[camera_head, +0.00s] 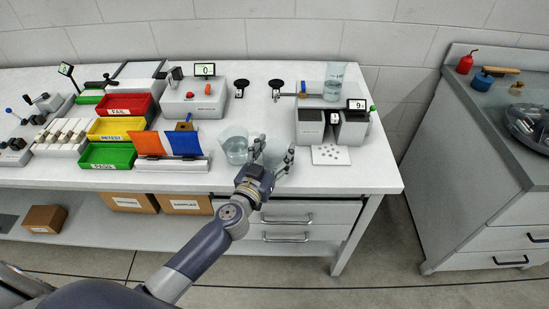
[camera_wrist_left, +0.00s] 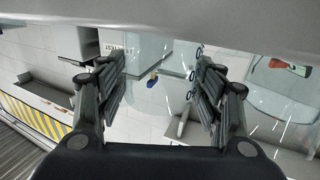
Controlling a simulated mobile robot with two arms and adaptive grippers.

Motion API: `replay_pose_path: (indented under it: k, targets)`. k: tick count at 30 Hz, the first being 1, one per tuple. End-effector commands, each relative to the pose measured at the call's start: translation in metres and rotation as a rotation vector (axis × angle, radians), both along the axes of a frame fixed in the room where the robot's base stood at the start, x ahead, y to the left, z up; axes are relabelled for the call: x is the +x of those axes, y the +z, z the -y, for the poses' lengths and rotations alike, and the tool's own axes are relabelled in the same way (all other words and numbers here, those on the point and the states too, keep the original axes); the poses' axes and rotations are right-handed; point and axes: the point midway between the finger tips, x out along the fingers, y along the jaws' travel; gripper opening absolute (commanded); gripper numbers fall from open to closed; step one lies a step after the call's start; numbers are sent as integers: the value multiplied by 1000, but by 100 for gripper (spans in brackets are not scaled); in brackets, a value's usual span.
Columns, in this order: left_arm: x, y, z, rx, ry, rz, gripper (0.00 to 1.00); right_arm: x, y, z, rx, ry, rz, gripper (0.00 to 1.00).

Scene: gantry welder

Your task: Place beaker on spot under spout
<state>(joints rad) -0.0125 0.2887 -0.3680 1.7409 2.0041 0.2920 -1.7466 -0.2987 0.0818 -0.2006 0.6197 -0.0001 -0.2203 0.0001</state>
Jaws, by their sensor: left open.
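A clear glass beaker (camera_head: 234,148) with some liquid stands on the white bench, just left of my left gripper (camera_head: 272,156). The left gripper is open at the bench's front edge, with glass showing between and behind its fingers; whether this is a second beaker is unclear. In the left wrist view the open fingers (camera_wrist_left: 160,88) have clear glass around them, and I cannot tell whether they touch it. Another clear vessel (camera_head: 333,82) with bluish liquid stands at the back right, beside a horizontal bar.
Grey blocks (camera_head: 312,126) with a small display (camera_head: 357,104) stand right of the gripper, behind a dotted white card (camera_head: 330,154). Orange and blue panels (camera_head: 167,144) and red, yellow and green bins (camera_head: 128,105) are at left. Some bench top behind the gripper is clear.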

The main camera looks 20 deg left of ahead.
Motion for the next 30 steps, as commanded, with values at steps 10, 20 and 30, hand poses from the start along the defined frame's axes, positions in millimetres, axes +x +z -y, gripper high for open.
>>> replay_pose_path:
  k: [10, 20, 30]
  targets:
    - [0, 0, 0, 0, 0, 1, 28, 0, 0, 2, -2, 0, 1, 40]
    - [0, 6, 0, 1, 0, 1, 27, 0, 5, 1, -1, -1, 1, 40]
    - [0, 44, 0, 4, -2, 2, 27, 0, 34, -4, 6, -3, 1, 40]
